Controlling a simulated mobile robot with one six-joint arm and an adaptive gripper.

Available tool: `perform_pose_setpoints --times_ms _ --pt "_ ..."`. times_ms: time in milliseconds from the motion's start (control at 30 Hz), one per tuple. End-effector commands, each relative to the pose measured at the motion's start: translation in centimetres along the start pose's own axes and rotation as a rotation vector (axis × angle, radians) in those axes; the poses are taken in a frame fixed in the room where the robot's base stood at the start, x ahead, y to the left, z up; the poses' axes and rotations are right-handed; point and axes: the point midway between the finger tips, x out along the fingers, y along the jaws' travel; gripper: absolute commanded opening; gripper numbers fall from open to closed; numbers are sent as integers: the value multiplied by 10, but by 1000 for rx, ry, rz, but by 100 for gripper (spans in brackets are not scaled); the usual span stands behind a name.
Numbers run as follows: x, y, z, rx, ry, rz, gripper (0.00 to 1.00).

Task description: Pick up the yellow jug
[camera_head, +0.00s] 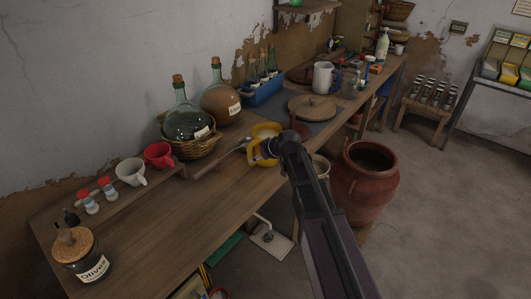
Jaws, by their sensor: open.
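The yellow jug (267,129) stands on the wooden bench near its front edge, at the middle of the view. Its pale opening faces up, and its right side and part of its front are hidden behind my gripper. My gripper (268,149) is at the jug's near right side, in front of it in the picture. It is open. The fingers are small and dark here, so I cannot tell whether they touch the jug or stand around part of it.
A wicker basket with a green demijohn (184,122) and a brown demijohn (220,101) stand behind left. A clay pot (364,187) stands right of the bench.

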Motion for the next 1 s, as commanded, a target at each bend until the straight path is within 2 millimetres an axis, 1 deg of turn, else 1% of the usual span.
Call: perform_pose_setpoints --times_ms 33,100,433,567,667,1000 --pt "4 0 1 0 0 0 72" --pt "6 0 0 0 0 0 72" --pt "5 0 0 0 0 1 72" --pt "8 0 0 0 0 0 72" --pt "14 0 0 0 0 0 72" --pt "48 1 -1 0 0 0 72"
